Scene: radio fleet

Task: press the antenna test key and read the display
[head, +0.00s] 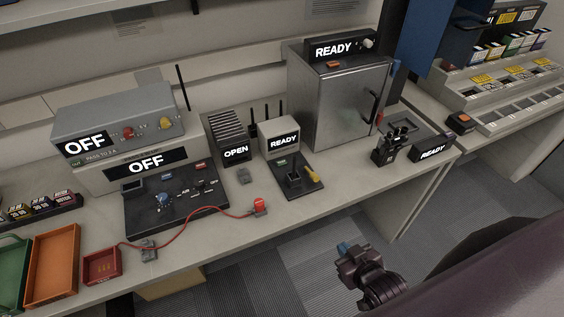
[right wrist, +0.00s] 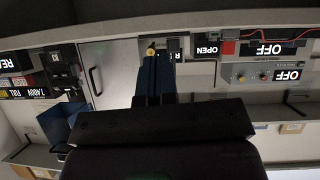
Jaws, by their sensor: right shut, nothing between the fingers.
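Which key is the antenna test key I cannot tell. A small white unit showing READY (head: 283,143) has a black plate (head: 308,190) in front of it with a dark cradle and a yellow knob (head: 312,175). Beside it a finned dark unit shows OPEN (head: 236,152), with several black antennas standing behind. My right gripper (head: 346,248) is shut and empty, off the front edge of the bench. In the right wrist view its blue fingers (right wrist: 154,75) are together, and the yellow knob (right wrist: 151,51) shows beyond their tips. My left gripper is not in view.
A steel cabinet (head: 338,105) stands right of the white unit, with a black device (head: 393,146) beside it. Two units showing OFF (head: 146,163) stand left, behind a black panel with a red cable (head: 190,219). Trays (head: 52,262) lie far left. The floor before the bench is clear.

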